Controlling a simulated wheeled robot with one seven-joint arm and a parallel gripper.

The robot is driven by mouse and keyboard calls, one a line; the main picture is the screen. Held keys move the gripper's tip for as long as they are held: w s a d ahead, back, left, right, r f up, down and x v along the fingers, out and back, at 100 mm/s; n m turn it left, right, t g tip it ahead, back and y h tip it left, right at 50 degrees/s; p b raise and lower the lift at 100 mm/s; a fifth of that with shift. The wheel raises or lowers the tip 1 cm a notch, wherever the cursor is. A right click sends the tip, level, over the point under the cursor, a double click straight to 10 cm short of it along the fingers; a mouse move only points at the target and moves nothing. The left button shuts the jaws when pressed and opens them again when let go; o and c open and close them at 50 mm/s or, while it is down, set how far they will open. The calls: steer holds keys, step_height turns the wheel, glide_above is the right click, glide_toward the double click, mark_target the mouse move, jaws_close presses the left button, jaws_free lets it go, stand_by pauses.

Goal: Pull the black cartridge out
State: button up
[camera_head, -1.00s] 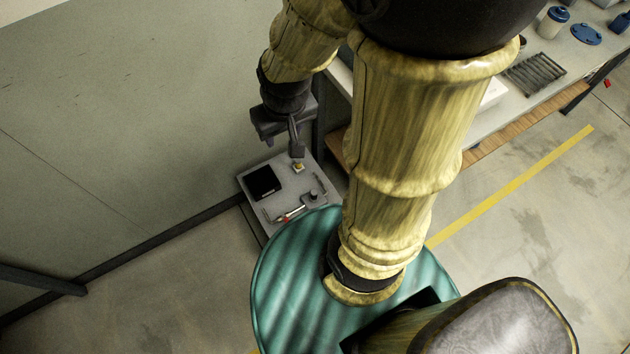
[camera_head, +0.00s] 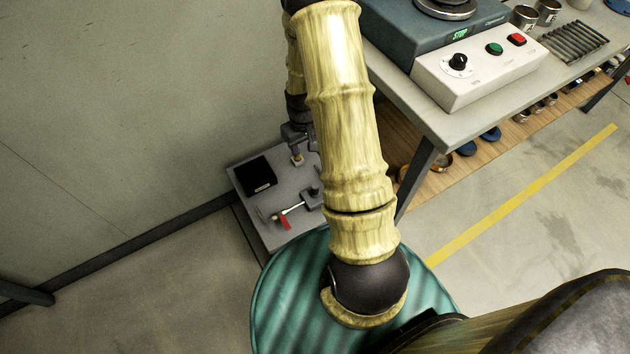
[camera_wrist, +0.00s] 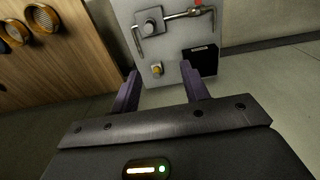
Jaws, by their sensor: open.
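The black cartridge (camera_head: 256,176) looks like a dark box on the left part of a grey tank top (camera_head: 290,232). In the wrist view the cartridge (camera_wrist: 201,60) lies at the right edge of the tank top (camera_wrist: 172,45), just beyond the right finger. My gripper (camera_wrist: 161,88) is open and empty, apart from the cartridge. A small yellow fitting (camera_wrist: 156,69) shows ahead between its fingers. In the head view my gripper (camera_head: 294,143) is partly hidden by my arm, near the yellow fitting (camera_head: 297,160).
A red-handled lever (camera_head: 286,221) and a dark knob (camera_head: 314,191) sit on the tank top's near part. A wall (camera_head: 130,110) stands close on the left. A bench (camera_head: 440,125) with a control box (camera_head: 480,65) stands right. Floor at lower left is clear.

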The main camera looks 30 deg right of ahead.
steer(key=b, duration=0.5)
glide_above(315, 185)
steer(key=shift+g, duration=0.3)
step_height(315, 185, down, 16)
steer(key=shift+r, duration=0.1)
steer(key=shift+f, duration=0.2)
step_height(315, 185, down, 6)
steer(key=b, duration=0.5)
steer(key=shift+r+b, duration=0.15)
steer(key=shift+b, duration=0.15)
steer(key=shift+f+b, duration=0.95)
steer(key=shift+f, duration=1)
jaws_close()
steer(key=shift+r, duration=0.3)
